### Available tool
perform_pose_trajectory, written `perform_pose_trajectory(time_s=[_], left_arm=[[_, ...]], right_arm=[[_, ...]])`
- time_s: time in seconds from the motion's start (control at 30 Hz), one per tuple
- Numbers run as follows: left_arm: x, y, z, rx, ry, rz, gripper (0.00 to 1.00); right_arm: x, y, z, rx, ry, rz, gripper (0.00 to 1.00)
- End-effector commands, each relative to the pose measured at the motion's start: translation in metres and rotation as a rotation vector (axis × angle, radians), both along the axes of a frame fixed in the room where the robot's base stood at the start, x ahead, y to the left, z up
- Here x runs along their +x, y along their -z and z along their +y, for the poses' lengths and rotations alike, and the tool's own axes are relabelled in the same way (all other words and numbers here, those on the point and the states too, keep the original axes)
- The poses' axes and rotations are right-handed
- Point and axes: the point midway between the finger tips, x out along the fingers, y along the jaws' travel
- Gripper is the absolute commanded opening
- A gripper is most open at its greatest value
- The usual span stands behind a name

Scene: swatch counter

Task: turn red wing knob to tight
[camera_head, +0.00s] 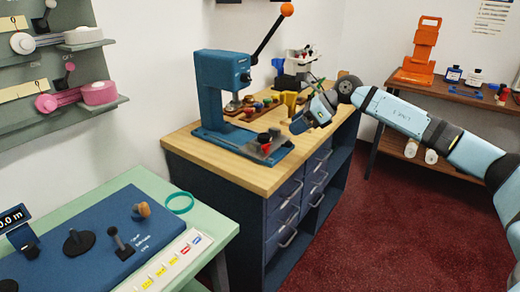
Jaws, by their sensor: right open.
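A small red knob (266,148) sits low on the base of the blue lever press (217,85), on the wooden-topped cabinet. It is too small to tell its wing shape or its angle. A dark round knob (264,137) stands right beside it. My right gripper (298,123) reaches in from the right over the cabinet top, open and pointing down and left. It is apart from the red knob, above and to the right of it. My left gripper is not in view.
The press lever with its orange ball (287,10) rises above the cabinet. A wooden tray (236,108) with several coloured pieces stands behind the press base. A yellow object (289,103) is close to my right gripper. Bare wood (205,151) lies at the cabinet's front left.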

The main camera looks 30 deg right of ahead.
Motion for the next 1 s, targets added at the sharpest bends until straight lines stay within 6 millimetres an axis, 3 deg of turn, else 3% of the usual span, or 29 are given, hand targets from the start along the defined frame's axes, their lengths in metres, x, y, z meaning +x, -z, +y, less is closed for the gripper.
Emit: perform_pose_trajectory(time_s=[0.1,0.2,0.7,1.0], left_arm=[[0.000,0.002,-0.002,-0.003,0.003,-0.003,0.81],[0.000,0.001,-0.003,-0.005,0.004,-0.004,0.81],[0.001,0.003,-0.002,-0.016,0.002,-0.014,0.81],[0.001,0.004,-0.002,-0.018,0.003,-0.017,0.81]], right_arm=[[-0.001,-0.009,-0.022,-0.082,0.007,-0.008,0.49],[0.002,-0.005,-0.022,-0.097,0.008,-0.006,0.49],[0.051,0.064,0.027,-0.091,0.008,-0.008,0.49],[0.067,0.084,0.042,-0.091,0.009,-0.007,0.49]])
